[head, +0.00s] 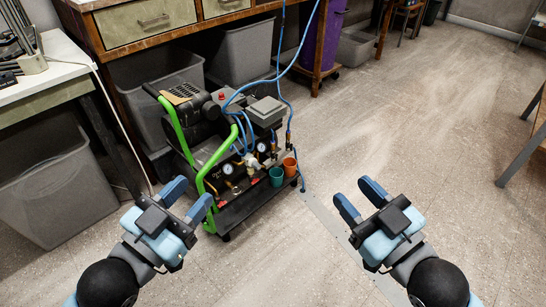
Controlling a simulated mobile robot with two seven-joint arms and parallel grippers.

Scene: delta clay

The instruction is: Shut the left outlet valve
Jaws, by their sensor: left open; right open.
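The outlet valves are on the front of a green-framed air compressor (250,140) that stands on the floor in the middle of the head view. Its front has two round gauges, brass fittings and blue hoses. A small red-and-brass fitting at the left (233,187) looks like the left outlet valve; its handle position is too small to tell. My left gripper (187,200) is open and empty, in front and to the left of the compressor. My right gripper (359,201) is open and empty, to the right of the compressor. Neither appears to touch it.
A teal cup (276,177) and an orange cup (289,167) sit at the compressor's front right. Grey bins (48,195) and a wooden workbench (150,22) stand left and behind. Blue hose (302,50) runs upward.

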